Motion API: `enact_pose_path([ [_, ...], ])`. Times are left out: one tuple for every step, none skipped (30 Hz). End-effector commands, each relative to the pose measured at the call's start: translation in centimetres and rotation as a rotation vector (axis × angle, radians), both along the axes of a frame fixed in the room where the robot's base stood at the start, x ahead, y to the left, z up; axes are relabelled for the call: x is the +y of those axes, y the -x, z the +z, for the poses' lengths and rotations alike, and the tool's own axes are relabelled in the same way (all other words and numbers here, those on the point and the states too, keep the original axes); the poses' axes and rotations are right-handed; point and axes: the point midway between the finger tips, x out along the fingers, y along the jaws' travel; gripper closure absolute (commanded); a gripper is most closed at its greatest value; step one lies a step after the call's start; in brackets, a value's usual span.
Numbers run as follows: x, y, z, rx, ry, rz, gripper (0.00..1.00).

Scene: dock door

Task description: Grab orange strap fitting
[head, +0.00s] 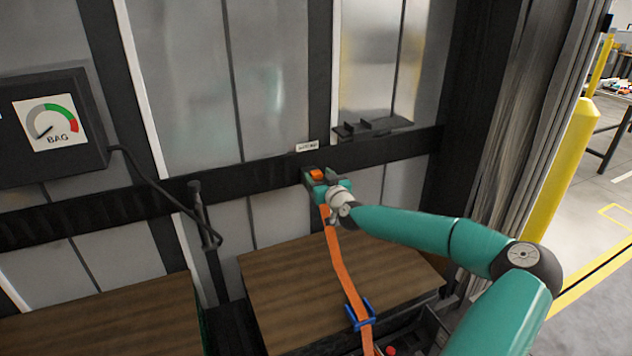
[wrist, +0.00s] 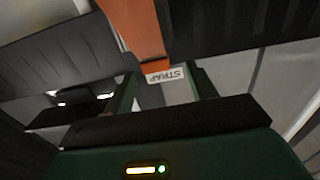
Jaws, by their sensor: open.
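The orange strap fitting (head: 317,174) shows as a small orange block at the dark wall rail, at the top of a long orange strap (head: 344,275). My gripper (head: 319,184) is open right at the fitting, which appears near or between its fingers; contact cannot be told. In the wrist view, my two green fingers (wrist: 163,88) are spread apart. A broad orange piece (wrist: 135,25) comes down from the top and ends just beyond the fingertips, above a white label reading STRAP (wrist: 165,75). My gripper partly hides the fitting in the head view.
The strap runs down over a wood-topped box (head: 285,275) through a blue buckle (head: 361,314). A small dark shelf (head: 373,128) juts from the rail to the right. A gauge box (head: 50,125) with a black hose hangs at left. A yellow post (head: 562,165) stands at right.

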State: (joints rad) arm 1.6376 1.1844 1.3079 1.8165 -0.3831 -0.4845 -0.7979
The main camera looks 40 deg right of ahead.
Motion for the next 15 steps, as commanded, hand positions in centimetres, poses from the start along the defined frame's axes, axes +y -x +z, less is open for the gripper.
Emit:
enact_pose_path([
  [-0.1, -0.6, -0.1, -0.002, -0.004, 0.001, 0.44],
  [-0.3, -1.0, -0.2, -0.002, -0.005, 0.001, 0.44],
  [-0.5, -1.5, -0.3, -0.001, -0.005, 0.002, 0.44],
  [-0.8, -2.0, -0.4, -0.002, -0.006, 0.002, 0.44],
  [-1.0, -2.5, -0.5, -0.003, -0.005, 0.002, 0.44],
  [-1.3, -3.0, -0.7, -0.002, -0.006, 0.002, 0.44],
  [-1.3, -3.5, -0.6, -0.001, -0.005, 0.003, 0.44],
  [-1.4, -3.9, -0.5, -0.001, -0.004, 0.004, 0.44],
  [-1.6, -4.4, -0.5, -0.001, -0.002, 0.002, 0.44],
  [-1.6, -4.6, -0.5, -0.001, -0.002, 0.003, 0.44],
  [-1.7, -4.8, -0.5, -0.001, -0.002, 0.003, 0.44],
  [-1.7, -4.9, -0.5, -0.001, -0.002, 0.003, 0.44],
  [-1.8, -4.9, -0.5, -0.001, -0.002, 0.002, 0.44],
  [-1.8, -4.9, -0.5, -0.001, -0.002, 0.002, 0.44],
  [-1.8, -4.9, -0.5, 0.000, -0.002, 0.002, 0.44],
])
